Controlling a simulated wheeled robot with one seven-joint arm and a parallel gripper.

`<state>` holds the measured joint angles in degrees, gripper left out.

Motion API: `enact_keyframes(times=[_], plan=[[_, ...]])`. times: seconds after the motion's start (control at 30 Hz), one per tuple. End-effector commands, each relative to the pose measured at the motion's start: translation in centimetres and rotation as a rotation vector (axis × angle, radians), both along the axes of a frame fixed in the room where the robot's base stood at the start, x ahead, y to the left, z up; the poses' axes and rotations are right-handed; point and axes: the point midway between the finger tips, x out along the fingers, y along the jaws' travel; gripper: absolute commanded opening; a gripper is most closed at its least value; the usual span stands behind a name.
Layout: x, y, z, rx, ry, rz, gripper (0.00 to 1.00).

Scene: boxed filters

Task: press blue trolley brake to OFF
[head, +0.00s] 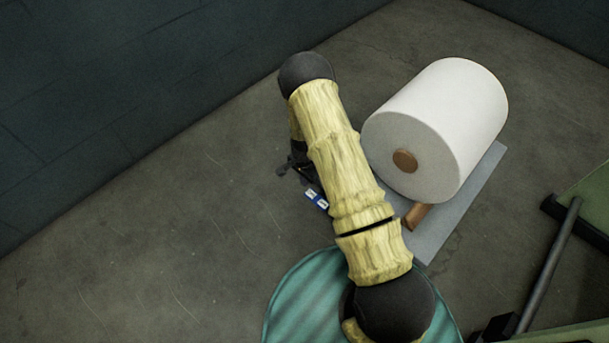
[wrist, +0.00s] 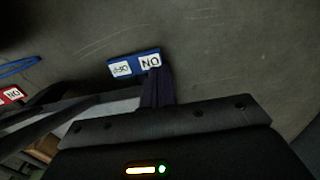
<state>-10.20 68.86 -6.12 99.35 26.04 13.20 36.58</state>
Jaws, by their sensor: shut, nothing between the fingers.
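The blue trolley brake (wrist: 136,57) is a small blue rocker with two white labels, upside down in the wrist view: OFF on the left and ON on the right. In the head view the blue brake (head: 317,199) shows beside my arm, low near the floor. My gripper (wrist: 157,72) is shut and empty, its dark fingertips at the lower edge of the ON label. I cannot tell if they touch it. Which end of the rocker is down is unclear. In the head view my gripper (head: 293,166) is mostly hidden behind my arm.
A red rocker (wrist: 11,96) with an ON label lies left in the wrist view, near a blue bar (wrist: 18,68). A large white roll (head: 440,128) lies on a grey flat platform (head: 462,212). Dark walls stand behind. The floor (head: 180,220) at left is clear.

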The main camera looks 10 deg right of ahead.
Motion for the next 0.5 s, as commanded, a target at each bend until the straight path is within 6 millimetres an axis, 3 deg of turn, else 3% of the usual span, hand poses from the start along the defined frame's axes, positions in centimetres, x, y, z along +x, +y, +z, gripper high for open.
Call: enact_keyframes(times=[0.03,0.2,0.5], plan=[[0.0,0.0,-1.5,0.0,0.0,0.0,0.0],[0.0,0.0,-4.2,0.001,-0.001,0.0,0.0],[0.0,0.0,-6.0,0.0,-0.001,0.0,0.0]])
